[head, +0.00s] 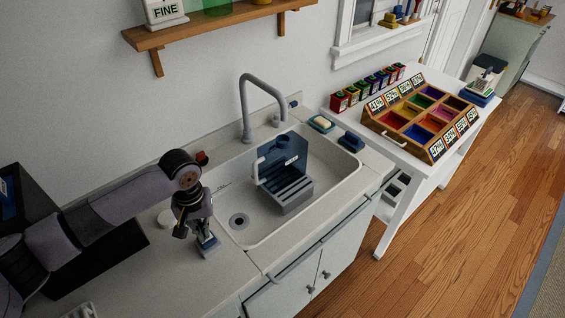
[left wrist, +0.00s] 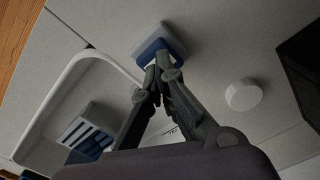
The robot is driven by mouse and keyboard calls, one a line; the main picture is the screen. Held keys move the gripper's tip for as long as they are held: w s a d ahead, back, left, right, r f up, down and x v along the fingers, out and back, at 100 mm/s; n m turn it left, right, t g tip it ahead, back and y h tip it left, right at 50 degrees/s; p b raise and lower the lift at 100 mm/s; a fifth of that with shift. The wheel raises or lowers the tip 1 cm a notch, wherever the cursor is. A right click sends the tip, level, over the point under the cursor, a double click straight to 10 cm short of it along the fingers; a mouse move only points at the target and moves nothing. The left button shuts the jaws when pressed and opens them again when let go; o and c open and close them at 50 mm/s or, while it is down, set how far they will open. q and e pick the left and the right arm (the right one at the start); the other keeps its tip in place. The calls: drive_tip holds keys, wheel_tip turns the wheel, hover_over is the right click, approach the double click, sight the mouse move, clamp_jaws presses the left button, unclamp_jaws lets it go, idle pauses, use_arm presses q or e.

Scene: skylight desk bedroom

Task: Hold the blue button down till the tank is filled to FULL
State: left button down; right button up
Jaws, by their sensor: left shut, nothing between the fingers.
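A small block with a blue part on a pale grey base (head: 207,245) sits on the counter left of the sink; I take it for the blue button. It also shows in the left wrist view (left wrist: 163,38). My left gripper (head: 203,232) points down at it, and its shut, empty fingers (left wrist: 157,68) overlap the blue part's near edge in the left wrist view. I cannot tell whether they touch or press it. A dark blue tank (head: 282,158) with a pale handle and a grey slotted base stands in the sink. Its level and any FULL mark are unreadable. My right gripper is out of view.
The white sink (head: 239,238) has a grey faucet (head: 246,105) behind it. A white disc (head: 166,218) lies on the counter near my left gripper. A soap dish (head: 321,123) sits at the sink's back right. A table with a sorting box (head: 387,143) stands to the right.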

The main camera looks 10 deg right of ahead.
use_arm(q)
drive_tip(key=shift+f, duration=1.15)
idle(6.8)
